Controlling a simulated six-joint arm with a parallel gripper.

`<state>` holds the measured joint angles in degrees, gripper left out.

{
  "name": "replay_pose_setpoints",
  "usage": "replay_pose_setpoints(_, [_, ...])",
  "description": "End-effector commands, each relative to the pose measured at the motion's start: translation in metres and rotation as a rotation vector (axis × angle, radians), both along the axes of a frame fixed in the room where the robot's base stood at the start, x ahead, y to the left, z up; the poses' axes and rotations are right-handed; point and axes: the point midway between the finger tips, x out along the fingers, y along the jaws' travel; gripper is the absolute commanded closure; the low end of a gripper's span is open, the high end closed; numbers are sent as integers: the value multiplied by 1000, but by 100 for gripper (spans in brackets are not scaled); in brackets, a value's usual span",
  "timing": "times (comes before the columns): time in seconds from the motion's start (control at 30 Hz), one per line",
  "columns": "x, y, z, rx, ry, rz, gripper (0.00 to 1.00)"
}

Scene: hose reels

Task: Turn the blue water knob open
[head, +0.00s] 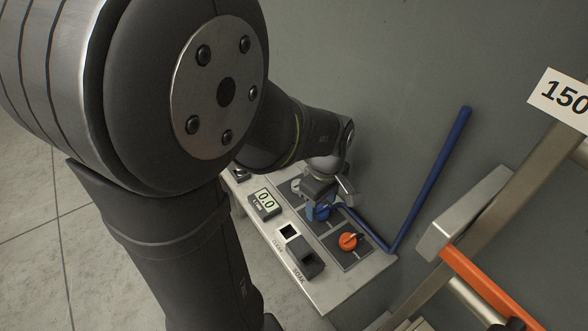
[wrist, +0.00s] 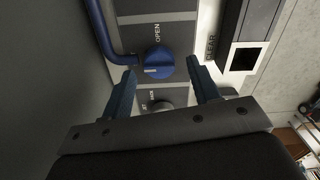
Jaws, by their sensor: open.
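The blue water knob (wrist: 158,62) is a round dial with a pale line across its front, on a grey panel with the word OPEN beside it in the wrist view. In the head view the knob (head: 318,212) shows partly under my gripper. My gripper (wrist: 162,88) is open and empty. In the wrist view its two fingertips stand on either side of the knob's near edge, with gaps on both sides; I cannot tell how far above the panel they are. In the head view my gripper (head: 328,196) is over the panel and its fingers are partly hidden.
A blue pipe (head: 432,180) runs up the wall from the panel. An orange knob (head: 348,241), a 0.0 display (head: 264,202) and a dark switch (head: 304,258) sit nearby. A metal frame with an orange bar (head: 490,287) stands at right.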

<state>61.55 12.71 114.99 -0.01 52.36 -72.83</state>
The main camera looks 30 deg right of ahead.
Motion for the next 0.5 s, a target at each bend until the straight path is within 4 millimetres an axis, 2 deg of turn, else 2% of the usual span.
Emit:
replay_pose_setpoints(0.2, [0,0,-15,0,0,0,44])
replay_pose_setpoints(0.5, [0,0,-16,-1,0,0,46])
